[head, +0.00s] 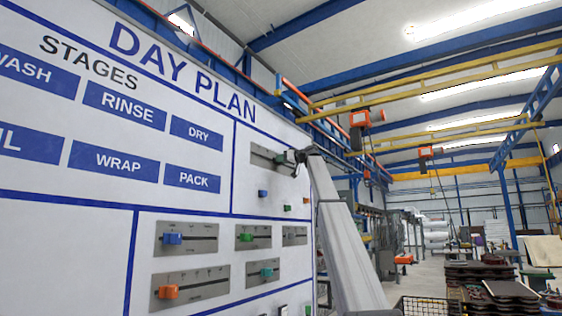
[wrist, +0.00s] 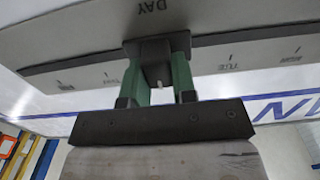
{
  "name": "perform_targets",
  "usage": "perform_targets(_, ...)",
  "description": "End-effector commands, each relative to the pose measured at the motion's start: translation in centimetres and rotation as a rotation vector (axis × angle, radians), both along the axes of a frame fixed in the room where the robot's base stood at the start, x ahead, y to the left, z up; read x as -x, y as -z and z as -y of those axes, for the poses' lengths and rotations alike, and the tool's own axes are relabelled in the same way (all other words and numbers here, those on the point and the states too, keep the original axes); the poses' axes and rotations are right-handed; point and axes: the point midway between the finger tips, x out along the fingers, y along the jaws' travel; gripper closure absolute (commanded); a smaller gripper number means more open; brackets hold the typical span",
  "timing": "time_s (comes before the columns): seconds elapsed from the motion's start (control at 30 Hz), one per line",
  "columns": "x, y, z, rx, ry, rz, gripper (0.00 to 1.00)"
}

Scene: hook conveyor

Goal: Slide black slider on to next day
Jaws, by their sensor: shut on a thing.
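The black slider (wrist: 156,68) sits on a grey plate marked DAY in the wrist view. My gripper (wrist: 157,48) is shut on it, with a green finger on each side. Day marks show along the plate's slot, with TUE to the right of the slider and another mark farther right. Fainter marks lie to the left, too small to read surely. The mark at the slider is hidden by the fingers. In the head view, my gripper (head: 298,157) is at the right end of the upper grey day plate (head: 266,156), and the slider cannot be made out.
The white DAY PLAN board (head: 200,100) holds other slider plates below: a blue slider (head: 172,239), an orange slider (head: 168,292), a green slider (head: 246,237) and a teal slider (head: 267,272). Small knobs sit just under the day plate. A wire basket (head: 420,305) stands at lower right.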

Motion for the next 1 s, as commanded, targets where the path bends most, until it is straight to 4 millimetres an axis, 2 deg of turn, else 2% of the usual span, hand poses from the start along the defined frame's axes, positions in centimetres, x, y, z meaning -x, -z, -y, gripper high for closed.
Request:
perform_targets(0.27, 0.1, 0.0, 0.0, -0.001, 0.001, 0.0, 1.0)
perform_targets(0.3, 0.1, 0.0, 0.0, -0.001, 0.001, 0.0, 0.62)
perform_targets(0.33, 0.1, 0.0, 0.0, -0.001, 0.001, 0.0, 0.52)
perform_targets(0.37, 0.1, 0.0, 0.0, -0.001, 0.001, 0.0, 0.49)
perform_targets(0.77, 0.4, 0.0, 0.3, 0.0, 0.001, 0.0, 0.49)
perform_targets(1.0, 2.2, 0.1, 2.6, 0.0, 0.002, 0.0, 0.49)
